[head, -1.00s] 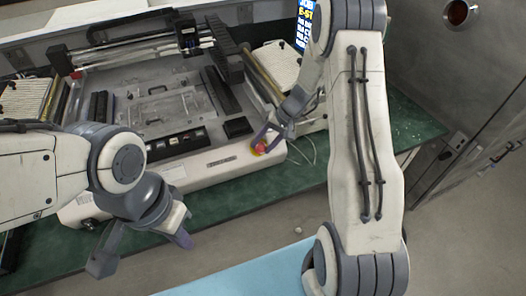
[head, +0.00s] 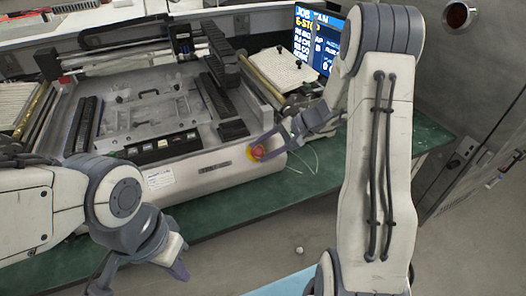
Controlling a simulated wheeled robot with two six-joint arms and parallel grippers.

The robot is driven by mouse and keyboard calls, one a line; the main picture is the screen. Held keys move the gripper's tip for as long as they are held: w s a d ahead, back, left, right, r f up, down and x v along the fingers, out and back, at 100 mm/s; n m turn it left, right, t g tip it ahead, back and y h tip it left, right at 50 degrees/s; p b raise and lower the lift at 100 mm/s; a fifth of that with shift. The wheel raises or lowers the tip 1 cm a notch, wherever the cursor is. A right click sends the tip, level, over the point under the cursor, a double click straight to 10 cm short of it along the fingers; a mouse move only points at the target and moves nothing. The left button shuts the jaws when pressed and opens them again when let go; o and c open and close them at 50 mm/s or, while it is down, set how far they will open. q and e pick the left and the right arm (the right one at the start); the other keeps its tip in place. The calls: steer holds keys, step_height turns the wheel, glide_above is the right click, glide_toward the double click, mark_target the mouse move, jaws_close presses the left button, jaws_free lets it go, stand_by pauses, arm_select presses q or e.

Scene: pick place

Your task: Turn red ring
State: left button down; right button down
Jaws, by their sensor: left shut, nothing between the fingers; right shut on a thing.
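The red ring (head: 257,153) is a red round knob on a yellow base at the front right corner of the white machine (head: 215,174). My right gripper (head: 262,149) reaches it from the right, with its purple fingers closed around the knob. The fingers hide part of it. My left gripper (head: 140,285) hangs at the lower left, in front of the machine and away from the knob, with nothing held. Its fingertips are partly turned from view.
The machine stands on a green bench (head: 310,185). A screen (head: 318,42) with text is behind my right arm. A thin white cable lies on the bench right of the knob. A light blue surface (head: 290,286) is at the bottom. The floor between is mostly clear.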

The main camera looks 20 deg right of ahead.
steer(key=shift+c, duration=1.4)
jaws_free()
steer(key=v, duration=1)
steer(key=shift+d, duration=0.25)
steer(key=shift+r, duration=0.15)
steer(key=s+a+r+n+g+h+p, duration=0.1)
steer(key=s+a+r+n+g+h, duration=0.25)
steer(key=a, duration=0.55)
steer(key=s+a+n+g+p, duration=0.15)
steer(key=s+a+n, duration=0.25)
steer(key=s+a, duration=0.45)
steer(key=s+a+n+h+p, duration=0.1)
steer(key=s+a+n+h, duration=0.1)
steer(key=s, duration=0.5)
steer(key=s+a+r+n+h, duration=0.1)
steer(key=s+a+n+h, duration=0.1)
steer(key=s+a+n, duration=0.2)
steer(key=s+n, duration=0.3)
steer(key=shift+a+t+p, duration=0.3)
steer(key=shift+a+p, duration=0.05)
steer(key=shift+p, duration=0.05)
